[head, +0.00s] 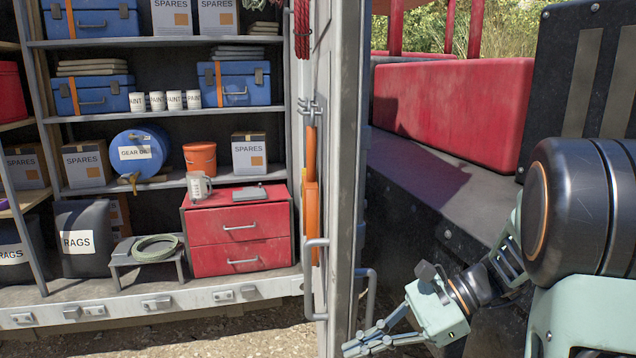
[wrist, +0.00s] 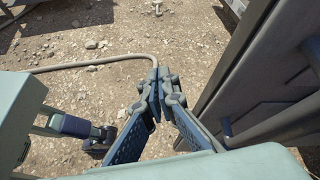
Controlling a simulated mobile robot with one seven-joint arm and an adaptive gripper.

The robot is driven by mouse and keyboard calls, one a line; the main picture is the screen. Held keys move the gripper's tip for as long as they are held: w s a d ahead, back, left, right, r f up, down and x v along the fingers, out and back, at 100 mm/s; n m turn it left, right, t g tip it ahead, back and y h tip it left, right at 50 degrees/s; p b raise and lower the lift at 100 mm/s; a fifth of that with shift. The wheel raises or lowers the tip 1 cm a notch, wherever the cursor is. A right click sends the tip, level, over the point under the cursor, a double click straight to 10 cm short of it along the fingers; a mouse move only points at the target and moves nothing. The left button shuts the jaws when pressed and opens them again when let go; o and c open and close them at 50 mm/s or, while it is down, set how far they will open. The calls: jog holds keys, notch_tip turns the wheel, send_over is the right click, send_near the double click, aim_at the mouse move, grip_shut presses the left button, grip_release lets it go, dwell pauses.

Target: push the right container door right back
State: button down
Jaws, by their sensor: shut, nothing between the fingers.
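The right container door (head: 345,150) is a tall pale grey panel standing open, seen almost edge-on beside the shelves. A bar handle (head: 313,285) shows low on its left face, and another grey bar (head: 370,300) shows low on its right side. My gripper (head: 364,344) is low in the head view, just right of the door's lower part; whether it touches the door cannot be told. In the wrist view, my gripper (wrist: 160,92) has its fingertips together with nothing between them. A dark panel stands right of it there; I cannot tell if it is the door.
Left of the door, container shelves hold blue toolboxes (head: 235,84), a blue drum (head: 138,152) and a red drawer cabinet (head: 238,230). Right of the door are a dark ledge (head: 420,185) and red blocks (head: 460,110). A hose-like grey line (wrist: 95,62) crosses the gravel.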

jog(key=s+r+n+g+h+p, duration=0.2)
jog(key=s+r+n+h+p, duration=0.45)
jog(key=n+h+p, duration=0.35)
jog(key=w+a+r+n+t+h, duration=0.2)
jog(key=w+a+r+t+h, duration=0.2)
jog(key=w+a+r, duration=0.55)
jog(key=w+a+r+n+t+h, duration=0.1)
jog(key=w+a+r+t+h, duration=0.25)
jog(key=w+a+r, duration=0.6)
send_near(329, 222)
jog(key=shift+y, duration=0.25)
jog(key=x, duration=0.4)
jog(key=shift+w+a+f, duration=0.3)
jog(key=shift+w+f, duration=0.05)
jog(key=shift+d, duration=0.6)
